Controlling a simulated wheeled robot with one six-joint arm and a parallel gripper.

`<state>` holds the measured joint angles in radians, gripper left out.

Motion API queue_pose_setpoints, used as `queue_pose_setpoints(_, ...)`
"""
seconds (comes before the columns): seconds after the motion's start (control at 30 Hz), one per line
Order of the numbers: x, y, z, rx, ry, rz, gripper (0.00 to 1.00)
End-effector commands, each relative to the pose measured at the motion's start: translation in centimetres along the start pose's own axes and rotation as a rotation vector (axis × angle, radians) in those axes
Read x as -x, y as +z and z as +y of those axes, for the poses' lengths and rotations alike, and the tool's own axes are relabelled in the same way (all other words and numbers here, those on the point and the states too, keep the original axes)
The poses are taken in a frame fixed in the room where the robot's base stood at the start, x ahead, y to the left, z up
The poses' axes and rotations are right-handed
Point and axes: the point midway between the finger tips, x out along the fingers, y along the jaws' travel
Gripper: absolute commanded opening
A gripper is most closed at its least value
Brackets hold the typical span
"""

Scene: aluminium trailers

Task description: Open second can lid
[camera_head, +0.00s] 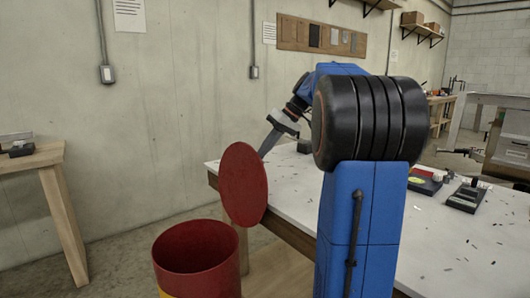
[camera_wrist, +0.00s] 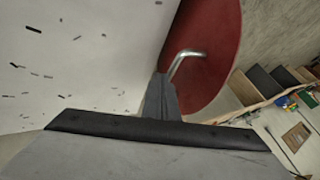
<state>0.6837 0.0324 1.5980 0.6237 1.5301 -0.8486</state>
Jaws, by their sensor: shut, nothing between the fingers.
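A round red lid (camera_head: 243,185) stands almost on edge above the right rim of an open red can (camera_head: 190,272), with its broad face toward the left in the head view. Whether a hinge joins them is hidden. In the wrist view the lid (camera_wrist: 208,40) carries a bent metal handle (camera_wrist: 186,54). My gripper (camera_head: 266,149) is behind the lid's upper right edge. Its shut fingers (camera_wrist: 162,82) show at the handle's lower end, close to the lid; I cannot tell if they touch it. Nothing shows held between them.
A white-topped table (camera_head: 455,240) stands right of the can, its corner close behind the lid. A wooden table (camera_head: 35,160) stands at far left. Black and red devices (camera_head: 466,197) lie on the white table. Bare floor shows left of the can.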

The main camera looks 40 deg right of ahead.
Motion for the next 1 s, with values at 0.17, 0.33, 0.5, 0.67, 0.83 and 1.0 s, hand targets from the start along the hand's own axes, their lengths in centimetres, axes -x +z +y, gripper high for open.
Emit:
queue_pose_setpoints(0.17, -0.2, -0.4, -2.5, 0.035, 0.068, -0.014, 0.00)
queue_pose_setpoints(0.33, -0.5, -0.6, -4.2, 0.058, 0.128, -0.027, 0.00)
queue_pose_setpoints(0.5, -0.6, -0.7, -4.9, 0.070, 0.159, -0.032, 0.00)
queue_pose_setpoints(0.67, -0.6, -0.7, -4.9, 0.070, 0.163, -0.033, 0.00)
queue_pose_setpoints(0.83, -0.6, -0.7, -4.9, 0.070, 0.163, -0.032, 0.00)
queue_pose_setpoints(1.0, -0.1, -0.8, -5.0, 0.070, 0.163, -0.031, 0.00)
